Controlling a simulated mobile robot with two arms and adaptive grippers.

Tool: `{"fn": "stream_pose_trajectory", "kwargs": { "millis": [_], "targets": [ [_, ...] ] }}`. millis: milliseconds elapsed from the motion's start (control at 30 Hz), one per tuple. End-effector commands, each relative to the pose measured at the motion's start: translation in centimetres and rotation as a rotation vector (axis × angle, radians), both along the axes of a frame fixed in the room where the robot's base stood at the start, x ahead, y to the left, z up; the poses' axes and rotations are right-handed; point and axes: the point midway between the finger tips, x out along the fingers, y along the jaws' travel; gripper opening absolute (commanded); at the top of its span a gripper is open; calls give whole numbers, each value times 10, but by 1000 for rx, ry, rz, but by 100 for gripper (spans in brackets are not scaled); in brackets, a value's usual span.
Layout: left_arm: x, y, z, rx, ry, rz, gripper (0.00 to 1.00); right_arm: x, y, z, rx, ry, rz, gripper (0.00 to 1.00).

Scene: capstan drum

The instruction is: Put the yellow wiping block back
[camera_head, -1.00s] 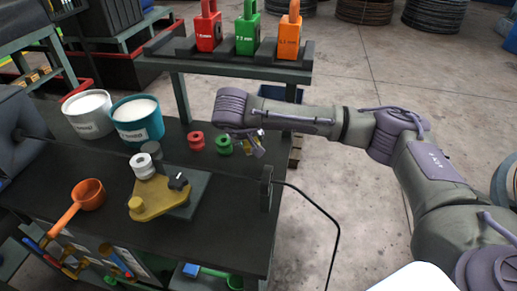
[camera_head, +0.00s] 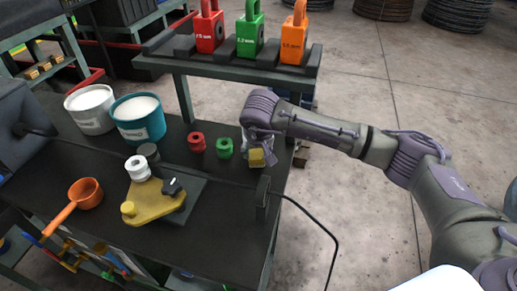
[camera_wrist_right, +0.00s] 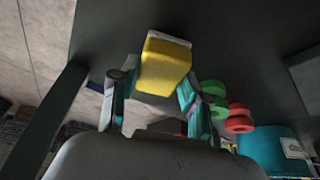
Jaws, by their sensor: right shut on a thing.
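The yellow wiping block (camera_head: 257,158) is in my right gripper (camera_head: 258,147), over the right end of the dark bench. In the right wrist view the yellow block (camera_wrist_right: 163,65), with a pale strip on one edge, sits between the fingertips of my right gripper (camera_wrist_right: 155,92). The fingers are shut on it. I cannot tell whether the block touches the bench top. My left gripper is not in view.
A green spool (camera_head: 225,148) and a red spool (camera_head: 197,142) stand just left of the gripper. A teal tub (camera_head: 138,120) and a white tub (camera_head: 91,109) stand further left. A shelf (camera_head: 235,72) with coloured blocks rises behind. A black cable (camera_head: 325,228) hangs at the bench's right end.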

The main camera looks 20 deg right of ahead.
Motion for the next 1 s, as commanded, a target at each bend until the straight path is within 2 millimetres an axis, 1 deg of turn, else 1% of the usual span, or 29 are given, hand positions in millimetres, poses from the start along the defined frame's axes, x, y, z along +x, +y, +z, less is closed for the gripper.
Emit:
{"fn": "stream_pose_trajectory", "kwargs": {
  "millis": [33,100,167,200,333,367,500,633,700,733,867,1000],
  "targets": [
    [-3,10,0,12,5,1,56,0,-1,0,-1,-1,-1,18],
    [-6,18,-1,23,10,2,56,0,-1,0,-2,-1,-1,18],
    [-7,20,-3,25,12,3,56,0,-1,-2,-2,-1,-1,18],
    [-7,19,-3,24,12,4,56,0,-1,-2,-2,-1,-1,48],
    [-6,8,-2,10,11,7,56,0,-1,-1,-2,-1,-1,69],
    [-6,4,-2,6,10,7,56,0,-1,-1,-2,0,-1,71],
    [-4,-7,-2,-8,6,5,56,0,-1,-1,-2,-1,-1,71],
    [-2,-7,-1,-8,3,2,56,0,-1,-1,-2,-1,-1,71],
    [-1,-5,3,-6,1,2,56,0,-1,3,-2,-1,-1,71],
    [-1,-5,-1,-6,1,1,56,0,0,3,-1,-2,0,71],
    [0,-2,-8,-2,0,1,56,-7,1,20,-2,-6,1,71],
    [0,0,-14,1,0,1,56,-16,3,43,-2,-7,1,71]
  ]
}}
